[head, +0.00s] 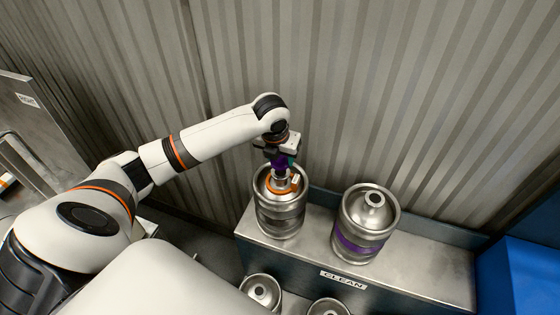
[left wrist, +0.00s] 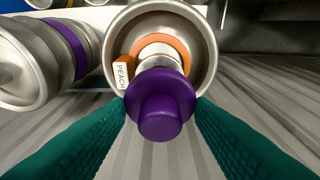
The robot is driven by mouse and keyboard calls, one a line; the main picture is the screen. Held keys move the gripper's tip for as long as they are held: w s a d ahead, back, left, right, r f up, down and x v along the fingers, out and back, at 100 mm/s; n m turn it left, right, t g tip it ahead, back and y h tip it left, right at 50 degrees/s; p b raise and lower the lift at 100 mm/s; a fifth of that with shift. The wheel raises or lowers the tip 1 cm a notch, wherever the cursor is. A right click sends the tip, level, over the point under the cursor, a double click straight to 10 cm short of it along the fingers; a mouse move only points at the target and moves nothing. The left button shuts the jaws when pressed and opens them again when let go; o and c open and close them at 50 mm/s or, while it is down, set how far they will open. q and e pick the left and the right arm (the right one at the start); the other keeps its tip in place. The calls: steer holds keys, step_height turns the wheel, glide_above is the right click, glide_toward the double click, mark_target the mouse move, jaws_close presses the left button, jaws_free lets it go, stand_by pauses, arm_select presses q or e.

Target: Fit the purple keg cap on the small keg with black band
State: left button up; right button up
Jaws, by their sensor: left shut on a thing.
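My left gripper (head: 283,160) is shut on the purple keg cap (left wrist: 160,108), one teal finger on each side of it. In the head view the cap (head: 279,158) is small and partly hidden by the gripper. The gripper is over the left keg (head: 281,222) on the bench, with the cap in line with its neck. This steel keg has an orange ring (head: 270,186) around the neck and a tag (left wrist: 122,72) reading PEACH. Its side band looks dark, but I cannot make out the colour. I cannot tell whether the cap touches the neck. My right gripper is not in view.
A keg with a purple band (head: 360,224) stands to the right on the same steel bench (head: 430,268), which carries a CLEAN label. Two more kegs (head: 260,291) show lower down in front. A corrugated wall rises close behind. A blue box (head: 530,275) is at far right.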

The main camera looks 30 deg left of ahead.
mark_target(279, 163)
arm_select(q)
step_height(279, 163, down, 3)
steer(key=shift+f+p, duration=0.15)
steer(key=shift+p, duration=0.35)
steer(key=shift+f, duration=0.1)
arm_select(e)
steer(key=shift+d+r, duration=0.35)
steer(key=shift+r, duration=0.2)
arm_select(q)
steer(key=shift+f, duration=0.1)
steer(key=o, duration=0.9)
steer(key=shift+o, duration=0.2)
steer(key=shift+r+b, duration=0.3)
steer(key=shift+r, duration=0.15)
steer(key=b+v, duration=0.3)
steer(key=v, duration=0.8)
steer(key=shift+r, duration=0.2)
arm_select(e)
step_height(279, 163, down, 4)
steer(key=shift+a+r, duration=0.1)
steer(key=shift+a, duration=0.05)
